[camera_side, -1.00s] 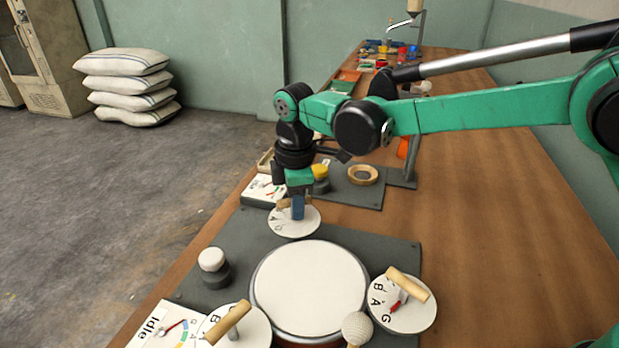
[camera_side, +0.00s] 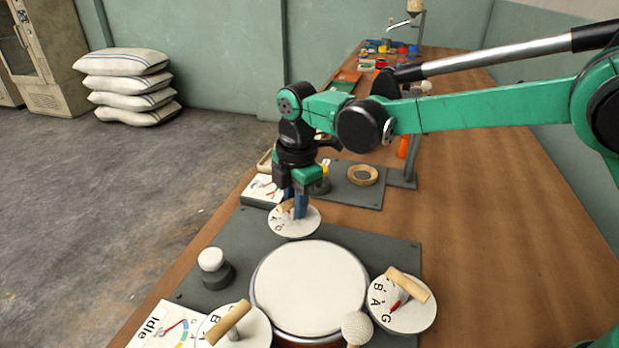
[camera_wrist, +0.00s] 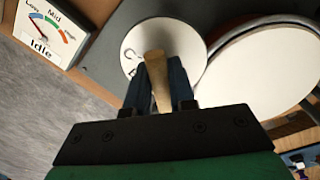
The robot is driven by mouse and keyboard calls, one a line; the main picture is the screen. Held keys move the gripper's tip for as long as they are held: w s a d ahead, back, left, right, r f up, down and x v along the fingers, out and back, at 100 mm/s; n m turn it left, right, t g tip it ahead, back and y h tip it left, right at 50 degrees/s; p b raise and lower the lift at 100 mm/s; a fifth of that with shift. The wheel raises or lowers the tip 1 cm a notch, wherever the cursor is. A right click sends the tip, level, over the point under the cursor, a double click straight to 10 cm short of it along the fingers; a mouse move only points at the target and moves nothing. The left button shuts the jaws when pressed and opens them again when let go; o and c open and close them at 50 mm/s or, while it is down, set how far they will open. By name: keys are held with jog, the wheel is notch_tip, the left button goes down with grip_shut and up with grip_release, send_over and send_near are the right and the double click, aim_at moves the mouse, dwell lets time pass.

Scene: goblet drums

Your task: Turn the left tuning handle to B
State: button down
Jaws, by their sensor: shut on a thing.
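A white dial disc (camera_side: 290,231) with black letters lies at the far edge of the drum's grey base, and its wooden handle (camera_side: 283,208) stands over it. In the wrist view the wooden handle (camera_wrist: 155,68) runs between my two blue fingers, over the disc (camera_wrist: 195,42). My gripper (camera_side: 299,207) is shut on this handle, pointing down; it also shows in the wrist view (camera_wrist: 160,88). The fingers hide part of the disc and its letters. The drum (camera_side: 310,288) has a cream skin. Another wooden handle (camera_side: 228,322) is at near left, and another (camera_side: 408,284) at right.
A white knob (camera_side: 211,259) stands on a dark post left of the drum, and a mallet head (camera_side: 357,328) lies at the near edge. An "Idle" gauge (camera_side: 160,325) is at near left. A wooden ring (camera_side: 363,175) sits behind. The table's right side is clear.

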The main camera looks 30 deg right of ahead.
jog(key=shift+n, duration=1.1)
jog(key=c, duration=0.8)
grip_release()
jog(key=shift+s+r, duration=0.1)
jog(key=shift+r, duration=2.7)
